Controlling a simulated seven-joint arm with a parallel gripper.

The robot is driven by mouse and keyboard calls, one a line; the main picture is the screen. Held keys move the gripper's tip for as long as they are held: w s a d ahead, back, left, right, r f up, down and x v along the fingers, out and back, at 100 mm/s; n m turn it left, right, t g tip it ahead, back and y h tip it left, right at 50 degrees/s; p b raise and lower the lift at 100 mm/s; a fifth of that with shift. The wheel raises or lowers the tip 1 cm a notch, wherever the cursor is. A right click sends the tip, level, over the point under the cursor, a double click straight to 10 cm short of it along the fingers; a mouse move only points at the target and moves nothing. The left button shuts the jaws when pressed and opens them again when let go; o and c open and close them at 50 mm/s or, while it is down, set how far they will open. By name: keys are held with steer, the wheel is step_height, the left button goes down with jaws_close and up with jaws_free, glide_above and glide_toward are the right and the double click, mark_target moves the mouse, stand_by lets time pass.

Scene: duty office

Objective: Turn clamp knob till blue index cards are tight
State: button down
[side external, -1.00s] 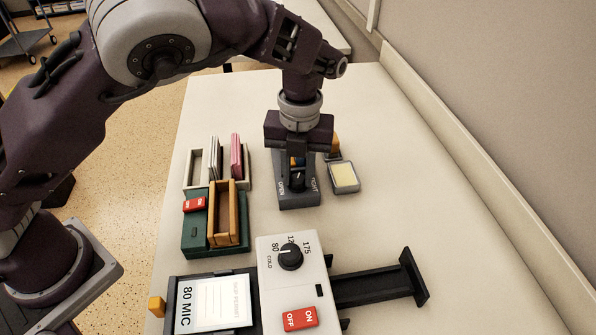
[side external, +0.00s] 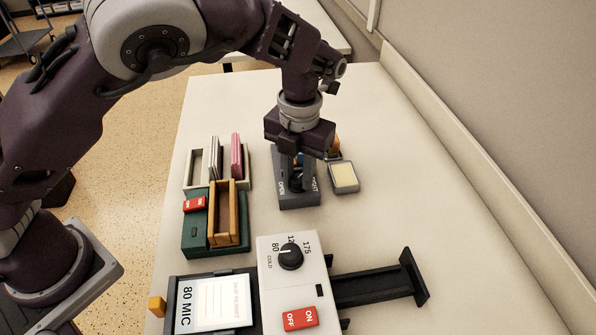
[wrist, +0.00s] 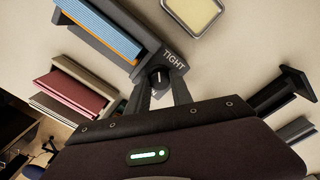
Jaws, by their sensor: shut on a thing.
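The grey clamp (side external: 300,200) stands mid-table, marked OPEN on its left and TIGHT on its right. Its black knob (wrist: 159,77) has a white pointer line and sits between my fingertips. My gripper (side external: 297,182) comes down from above and is shut on the knob. In the wrist view, the blue index cards (wrist: 105,25) stand as a stack in the clamp, with an orange strip along their near side. In the side view the cards are mostly hidden behind my fingers. How tightly they are pressed cannot be told.
A small tray with a pale yellow pad (side external: 344,177) stands just right of the clamp. Racks with pink cards (side external: 237,155) and a green unit with a wooden box (side external: 222,212) stand left. A laminator (side external: 290,285) is in front. The right of the table is clear.

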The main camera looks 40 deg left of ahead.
mark_target(299, 179)
steer(key=c, duration=1.4)
jaws_free()
step_height(299, 179, up, 7)
steer(key=shift+d+r, duration=0.1)
steer(key=shift+o, duration=0.4)
